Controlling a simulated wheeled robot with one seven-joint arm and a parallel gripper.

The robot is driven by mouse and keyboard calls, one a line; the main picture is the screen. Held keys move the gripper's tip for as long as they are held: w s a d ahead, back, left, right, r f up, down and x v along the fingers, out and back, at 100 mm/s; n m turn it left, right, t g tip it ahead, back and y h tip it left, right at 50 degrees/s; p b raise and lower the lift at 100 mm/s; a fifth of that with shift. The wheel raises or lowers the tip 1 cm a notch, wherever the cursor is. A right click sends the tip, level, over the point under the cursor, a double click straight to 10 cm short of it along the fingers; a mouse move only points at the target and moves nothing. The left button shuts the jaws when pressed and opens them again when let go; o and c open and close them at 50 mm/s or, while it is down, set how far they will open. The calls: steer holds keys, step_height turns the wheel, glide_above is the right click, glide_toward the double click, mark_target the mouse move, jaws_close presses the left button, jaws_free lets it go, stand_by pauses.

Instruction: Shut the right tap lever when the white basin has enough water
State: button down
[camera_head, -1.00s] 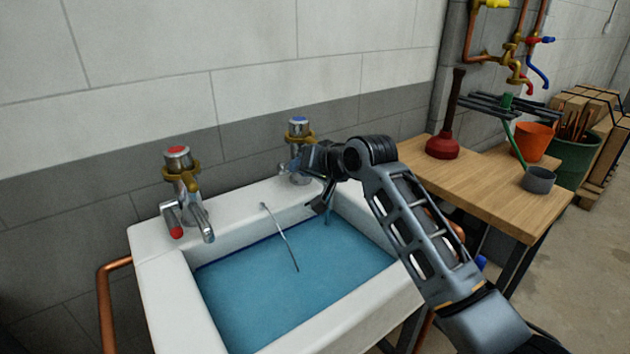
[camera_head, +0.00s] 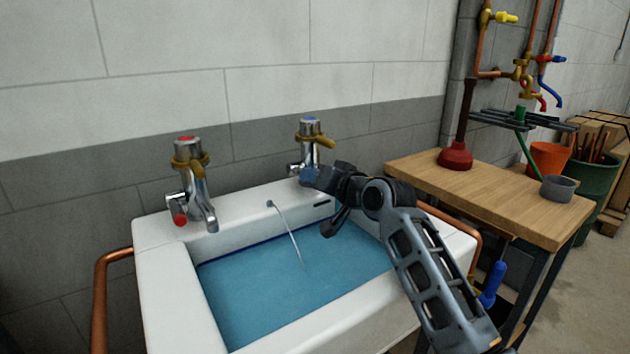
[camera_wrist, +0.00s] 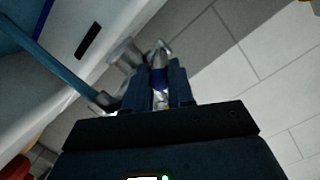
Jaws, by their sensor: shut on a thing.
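The white basin (camera_head: 165,290) holds a wide pool of blue water (camera_head: 290,285), its surface below the rim. The right tap (camera_head: 310,135), with a blue cap, stands at the basin's back edge. My gripper (camera_head: 309,175) is at this tap, shut on its blue-tipped lever (camera_wrist: 159,78), which shows between the fingers in the wrist view. The lever is mostly hidden in the head view. In the wrist view a blue band (camera_wrist: 50,52), looking like a water stream, runs from the spout (camera_wrist: 104,99). My gripper and wrist hide the spout in the head view.
The left tap (camera_head: 195,185), with a red cap and red-tipped lever, stands at the back left. A wooden bench (camera_head: 500,200) with a red plunger (camera_head: 456,157) is close on the right. The wall is right behind the taps.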

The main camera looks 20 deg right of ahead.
steer(key=shift+d, duration=0.1)
steer(key=c, duration=1.2)
jaws_free()
steer(key=shift+c, duration=0.2)
steer(key=v, duration=0.7)
steer(key=shift+s+p, duration=0.35)
steer(key=shift+s, duration=0.05)
steer(key=shift+d, duration=0.1)
steer(key=shift+c, duration=0.4)
